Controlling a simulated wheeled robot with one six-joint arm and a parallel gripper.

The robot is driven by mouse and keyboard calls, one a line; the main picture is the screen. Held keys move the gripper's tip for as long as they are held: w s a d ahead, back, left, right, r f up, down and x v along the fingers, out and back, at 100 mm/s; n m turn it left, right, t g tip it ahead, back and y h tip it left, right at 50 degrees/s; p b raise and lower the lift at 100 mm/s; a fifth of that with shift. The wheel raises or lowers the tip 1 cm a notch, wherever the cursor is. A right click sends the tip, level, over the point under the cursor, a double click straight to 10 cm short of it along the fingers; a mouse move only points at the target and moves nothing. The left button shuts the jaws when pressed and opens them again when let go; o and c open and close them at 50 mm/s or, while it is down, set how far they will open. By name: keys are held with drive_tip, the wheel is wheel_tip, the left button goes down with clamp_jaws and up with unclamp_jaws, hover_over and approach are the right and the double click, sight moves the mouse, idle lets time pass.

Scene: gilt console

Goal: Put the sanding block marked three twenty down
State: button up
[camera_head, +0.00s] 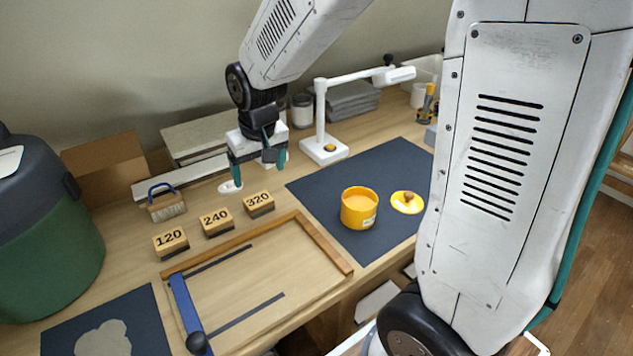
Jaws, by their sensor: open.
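The sanding block marked 320 (259,204) sits on the wooden bench, at the right end of a row of three. The block marked 240 (217,222) is left of it, and the block marked 120 (171,243) is farther left. My gripper (258,171) is open and empty, with teal fingers pointing down. It appears above and behind the 320 block, apart from it. A wooden frame (325,243) with a blue bar at its left lies in front of the blocks.
A dark mat (309,190) bears a yellow pot (358,208) and a yellow lid (407,202). A white lamp (321,110) stands behind it. A small padlock-shaped item (166,205) is left of my gripper. A green bin (45,235) stands at far left.

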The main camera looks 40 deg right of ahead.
drive_tip(key=s+d+r, duration=0.1)
drive_tip(key=s+r, duration=0.2)
drive_tip(key=s, duration=0.5)
drive_tip(key=s+d+r, duration=0.1)
drive_tip(key=s+r, duration=0.3)
drive_tip(key=s, duration=0.5)
drive_tip(key=s+d+r+g, duration=0.1)
drive_tip(key=s+r, duration=0.2)
drive_tip(key=s, duration=0.6)
drive_tip(key=shift+s+r, duration=0.15)
drive_tip(key=shift+o, duration=0.5)
drive_tip(key=shift+d, duration=0.1)
